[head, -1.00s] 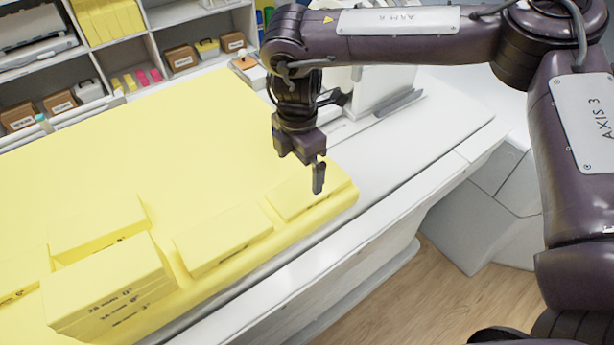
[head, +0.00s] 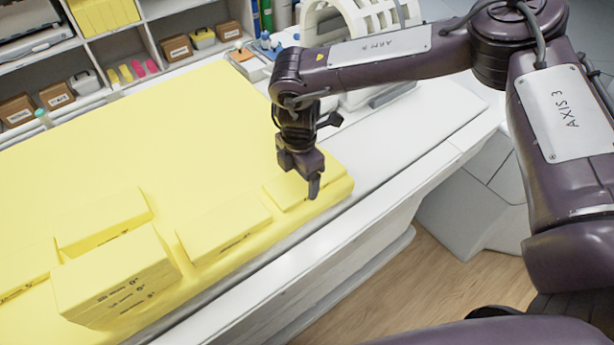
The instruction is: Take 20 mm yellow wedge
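Several yellow wedges rest on the yellow pad of the table. The rightmost is a low, flat wedge (head: 284,192) near the pad's right end. A longer wedge (head: 222,230) lies left of it, and a stack of wedges (head: 112,272) with printed sizes stands at the front left. The print is too small to tell surely which is the 20 mm wedge. My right gripper (head: 314,187) points down at the right edge of the rightmost wedge, close to it. Only one finger shows clearly, so its opening and any contact are unclear. My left gripper is out of view.
Another wedge (head: 103,222) lies behind the stack. Shelves (head: 150,50) with brown boxes and yellow blocks run along the back. A white coil-like device (head: 352,22) stands behind my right arm. The white table surface (head: 400,145) right of the pad is mostly clear.

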